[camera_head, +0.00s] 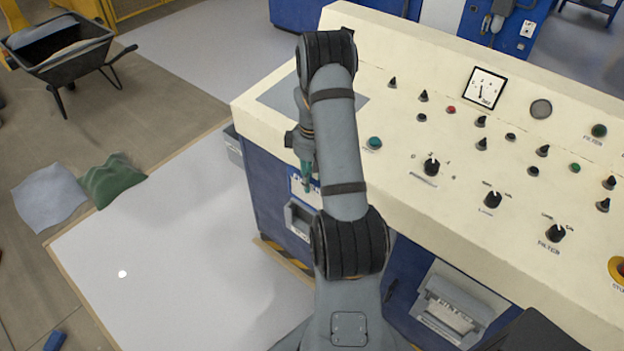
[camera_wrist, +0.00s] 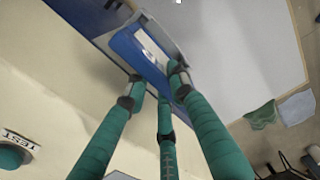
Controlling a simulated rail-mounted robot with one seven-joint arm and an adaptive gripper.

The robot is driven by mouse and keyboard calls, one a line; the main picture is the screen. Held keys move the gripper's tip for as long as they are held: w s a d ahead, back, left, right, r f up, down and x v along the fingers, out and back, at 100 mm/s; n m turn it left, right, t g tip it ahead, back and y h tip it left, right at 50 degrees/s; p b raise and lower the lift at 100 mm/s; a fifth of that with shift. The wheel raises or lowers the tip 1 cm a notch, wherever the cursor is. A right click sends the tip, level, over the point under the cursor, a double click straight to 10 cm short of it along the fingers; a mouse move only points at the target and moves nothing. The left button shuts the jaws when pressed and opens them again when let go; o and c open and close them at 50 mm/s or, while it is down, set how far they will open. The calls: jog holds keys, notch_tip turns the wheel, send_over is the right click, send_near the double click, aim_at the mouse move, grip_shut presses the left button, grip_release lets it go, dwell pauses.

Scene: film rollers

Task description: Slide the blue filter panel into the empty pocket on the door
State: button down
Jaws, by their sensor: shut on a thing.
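My gripper (camera_head: 306,180) hangs at the left front corner of the cream console, above its blue front. In the wrist view its green fingers (camera_wrist: 156,88) are closed around the near edge of the blue filter panel (camera_wrist: 132,52), which carries a pale label. The panel is tilted in that view, with a grey edge beyond it. Below my gripper in the head view, a grey pocket (camera_head: 298,221) sits low on the blue front. My arm and gripper hide part of this area, and I cannot tell whether the panel touches the pocket.
The console top (camera_head: 400,165) holds several knobs, buttons and a square dial (camera_head: 485,87). Another grey pocket-like fitting (camera_head: 450,308) is on the front at the right. A white floor sheet (camera_head: 170,250) lies clear to the left. Grey (camera_head: 48,194) and green (camera_head: 111,180) cloths lie beside it.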

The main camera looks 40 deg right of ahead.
jog(key=shift+f+b, duration=4.45)
jog(key=shift+f, duration=1.55)
jog(key=shift+f+b, duration=0.65)
jog(key=shift+f, duration=0.1)
jog(key=c, duration=1.4)
grip_release()
jog(key=shift+r, duration=0.1)
notch_tip(320, 180, up, 12)
send_over(312, 208)
jog(key=w+d, duration=0.1)
jog(key=w, duration=0.1)
jog(key=shift+s+d, duration=0.2)
